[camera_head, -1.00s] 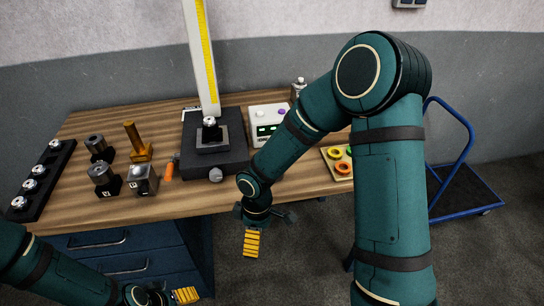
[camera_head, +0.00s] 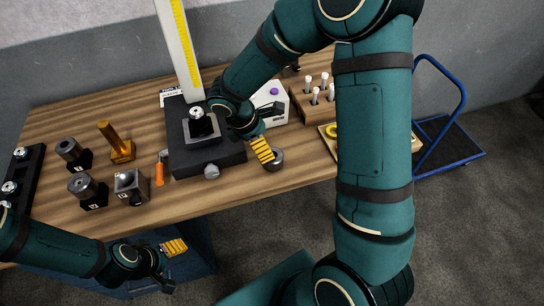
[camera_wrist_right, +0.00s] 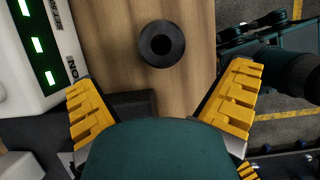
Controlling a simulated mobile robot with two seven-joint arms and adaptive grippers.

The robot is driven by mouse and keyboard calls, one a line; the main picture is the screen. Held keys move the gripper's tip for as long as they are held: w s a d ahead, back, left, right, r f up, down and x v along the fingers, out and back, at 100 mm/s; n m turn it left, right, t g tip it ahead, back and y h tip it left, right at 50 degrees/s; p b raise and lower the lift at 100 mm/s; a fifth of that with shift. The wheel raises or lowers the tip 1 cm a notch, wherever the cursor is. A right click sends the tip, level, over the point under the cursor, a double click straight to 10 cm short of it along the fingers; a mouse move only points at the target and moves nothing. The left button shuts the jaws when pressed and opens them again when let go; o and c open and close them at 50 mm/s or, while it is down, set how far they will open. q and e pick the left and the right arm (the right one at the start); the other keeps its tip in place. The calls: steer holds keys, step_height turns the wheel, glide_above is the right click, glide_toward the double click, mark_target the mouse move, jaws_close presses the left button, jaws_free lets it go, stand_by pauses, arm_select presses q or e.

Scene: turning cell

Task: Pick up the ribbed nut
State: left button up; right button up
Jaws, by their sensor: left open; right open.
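A dark round ring-shaped piece with a central hole, which looks like the ribbed nut (camera_wrist_right: 153,57), lies on the wooden bench in the right wrist view, a little beyond the fingertips. Its ribs are too small to make out. In the head view the nut (camera_head: 277,161) is beside the yellow finger pad, partly covered by it. My right gripper (camera_head: 264,133) is open and empty above the bench; in the wrist view its spread yellow fingers (camera_wrist_right: 163,88) have the nut between their lines. My left gripper (camera_head: 172,262) is open and empty in front of the bench.
A dark measuring stand (camera_head: 225,151) with a yellow scale is left of the nut, and a white display box (camera_head: 273,98) is behind it. Sockets, blocks and a brass piece (camera_head: 121,149) stand at left. A vial rack (camera_head: 312,106) is at back right. The bench's front edge is close.

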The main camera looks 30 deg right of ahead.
mark_target(276, 165)
steer(key=x, duration=0.3)
steer(key=shift+d+f, duration=0.1)
steer(key=shift+f, duration=0.1)
steer(key=shift+a+b+x, duration=0.1)
steer(key=shift+b+x, duration=0.15)
steer(key=shift+x, duration=1.1)
steer(key=shift+a+b+x, duration=0.15)
steer(key=shift+b+x, duration=0.1)
steer(key=shift+x, duration=1.15)
steer(key=shift+s+f, duration=0.1)
steer(key=c, duration=1.3)
